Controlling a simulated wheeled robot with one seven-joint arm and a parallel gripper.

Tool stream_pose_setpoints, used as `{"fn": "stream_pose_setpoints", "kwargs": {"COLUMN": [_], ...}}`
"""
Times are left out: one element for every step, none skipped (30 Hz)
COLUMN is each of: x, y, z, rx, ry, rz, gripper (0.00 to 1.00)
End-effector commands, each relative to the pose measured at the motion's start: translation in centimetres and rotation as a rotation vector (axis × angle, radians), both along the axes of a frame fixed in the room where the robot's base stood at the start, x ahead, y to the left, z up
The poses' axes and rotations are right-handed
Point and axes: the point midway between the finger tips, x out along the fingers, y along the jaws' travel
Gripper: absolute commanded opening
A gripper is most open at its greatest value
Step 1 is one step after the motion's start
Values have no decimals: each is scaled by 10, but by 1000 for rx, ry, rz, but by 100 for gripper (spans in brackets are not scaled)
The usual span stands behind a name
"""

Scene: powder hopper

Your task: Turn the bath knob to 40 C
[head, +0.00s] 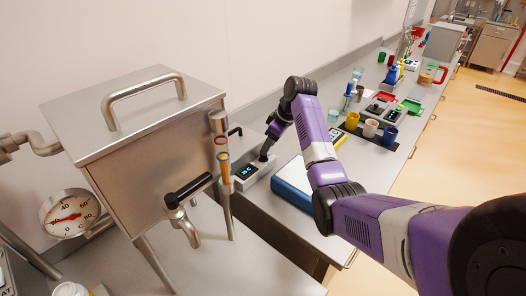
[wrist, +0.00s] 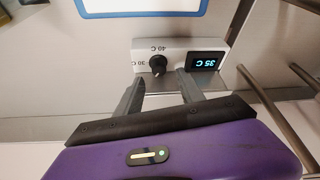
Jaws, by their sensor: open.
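The bath control box (wrist: 179,47) is white, with a lit display (wrist: 205,60) that reads 35 C, upside down in the wrist view. Its black knob (wrist: 158,66) sits beside the display, with printed marks 40 C above it and 30 C to its left. In the head view the box (head: 250,173) stands on the bench, with its display (head: 243,171) facing up. My gripper (wrist: 157,85) is open, its fingers on either side of the knob's line; I cannot tell whether either touches it. In the head view my gripper (head: 267,148) hangs over the knob end of the box.
A steel hopper (head: 150,150) with a black-handled valve (head: 188,190) stands left of the box. A blue-edged device (head: 293,184) lies close to the right. Several cups stand on a black mat (head: 369,136) farther back. Orange-topped and other upright rods rise near the box.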

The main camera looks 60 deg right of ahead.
Motion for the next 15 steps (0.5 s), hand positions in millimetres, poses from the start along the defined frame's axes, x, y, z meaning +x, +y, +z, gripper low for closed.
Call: {"fn": "stream_pose_setpoints", "kwargs": {"x": [3,5,7,8,10,12,13,14,15,16,16,17,17,17,17], "y": [1,1,1,1,0,0,0,0,0,0,0,0,0,0,0], "z": [-7,-11,-16,-20,-23,-28,-31,-33,-36,-38,-39,-40,-41,-41,-42], "rx": [3,3,2,3,1,2,1,1,1,1,0,-1,-1,-1,-1], "ry": [2,3,2,3,2,2,1,1,1,1,0,0,0,0,0], "rz": [1,0,0,0,-1,0,-1,-1,-1,-1,-1,-1,-1,-1,-1], "gripper": [45,45,45,45,45,45,45,45,45,45,45,45,45,45,45]}}
